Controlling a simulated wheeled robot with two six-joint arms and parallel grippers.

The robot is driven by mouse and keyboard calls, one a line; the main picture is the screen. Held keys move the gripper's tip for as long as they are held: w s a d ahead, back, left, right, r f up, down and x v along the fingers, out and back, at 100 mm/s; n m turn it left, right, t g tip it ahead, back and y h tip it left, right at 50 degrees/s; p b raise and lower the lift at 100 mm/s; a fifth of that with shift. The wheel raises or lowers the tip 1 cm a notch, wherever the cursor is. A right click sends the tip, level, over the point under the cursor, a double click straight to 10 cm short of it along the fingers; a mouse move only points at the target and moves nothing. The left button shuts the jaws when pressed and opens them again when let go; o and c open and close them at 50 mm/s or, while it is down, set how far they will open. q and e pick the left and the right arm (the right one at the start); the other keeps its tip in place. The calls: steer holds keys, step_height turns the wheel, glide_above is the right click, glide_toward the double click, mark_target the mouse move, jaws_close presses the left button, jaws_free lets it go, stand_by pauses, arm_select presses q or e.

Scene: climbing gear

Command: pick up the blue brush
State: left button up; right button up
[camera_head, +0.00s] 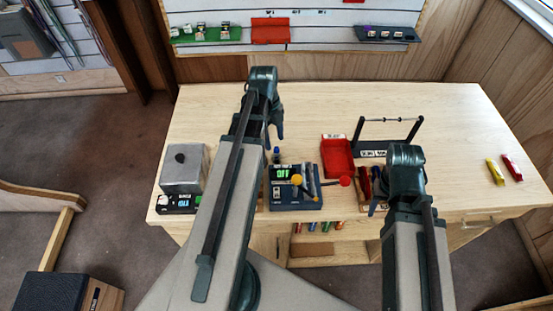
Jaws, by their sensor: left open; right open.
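I cannot pick out the blue brush for certain. A small dark item with a blue part (277,153) stands on the workbench (300,108) behind the device with the green display. Another small bluish shape lies partly hidden beside my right gripper (377,206). My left gripper (275,136) is open and hangs over the bench near the small blue-topped item, with nothing seen in it. My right gripper is open and low near the front edge of the bench, beside some red items (365,182). My arms hide parts of the bench.
A grey box (183,168) stands at the left. A dark blue device (296,200) with yellow and red knobs sits in the middle. Behind are a red tray (337,157) and a black stand (389,130). Yellow (495,171) and red (513,168) pieces lie right. The back is clear.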

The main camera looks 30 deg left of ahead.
mark_target(276, 147)
arm_select(q)
steer(key=shift+d+f+b, duration=0.25)
steer(key=shift+f+b, duration=1.05)
steer(key=shift+d+f+b, duration=0.2)
steer(key=shift+f+b, duration=1.05)
steer(key=shift+f, duration=0.05)
jaws_close()
